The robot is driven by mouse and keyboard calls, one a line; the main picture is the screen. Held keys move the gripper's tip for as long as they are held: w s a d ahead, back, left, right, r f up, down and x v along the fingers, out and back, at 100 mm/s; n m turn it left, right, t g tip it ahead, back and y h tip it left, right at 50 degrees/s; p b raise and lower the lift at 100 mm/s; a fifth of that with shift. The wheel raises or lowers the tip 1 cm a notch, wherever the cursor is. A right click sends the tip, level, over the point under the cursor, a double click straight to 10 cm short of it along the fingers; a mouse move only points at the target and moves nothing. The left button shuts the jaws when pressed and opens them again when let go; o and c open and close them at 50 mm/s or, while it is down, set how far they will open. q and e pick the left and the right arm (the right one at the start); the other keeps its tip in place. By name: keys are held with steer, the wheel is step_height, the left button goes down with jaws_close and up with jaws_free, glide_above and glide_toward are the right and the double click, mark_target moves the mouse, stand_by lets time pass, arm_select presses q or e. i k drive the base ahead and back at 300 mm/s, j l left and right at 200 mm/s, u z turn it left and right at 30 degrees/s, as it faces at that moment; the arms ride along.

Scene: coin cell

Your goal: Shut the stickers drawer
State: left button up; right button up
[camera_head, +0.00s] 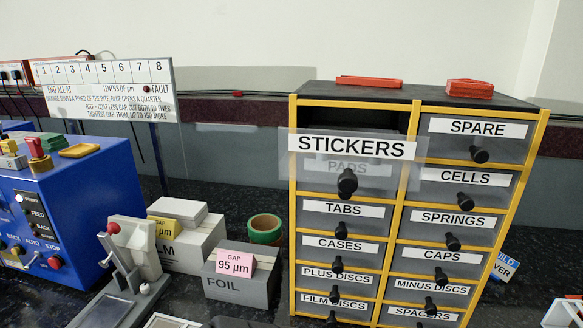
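The stickers drawer (300,168) is the top left drawer of a dark cabinet with yellow edges (397,215). It is pulled out towards me, and a dark gap shows above and behind its front. Neither of my grippers is in view.
The other cabinet drawers, such as SPARE (500,150) and TABS (320,218), look shut. Red flat items (368,82) lie on the cabinet top. Left of the cabinet are a green tape roll (265,236), a FOIL box (235,290) and a blue machine (95,205).

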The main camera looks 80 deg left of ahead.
mark_target(347, 183)
steer(key=l+u, duration=0.2)
steer(key=u, duration=2.15)
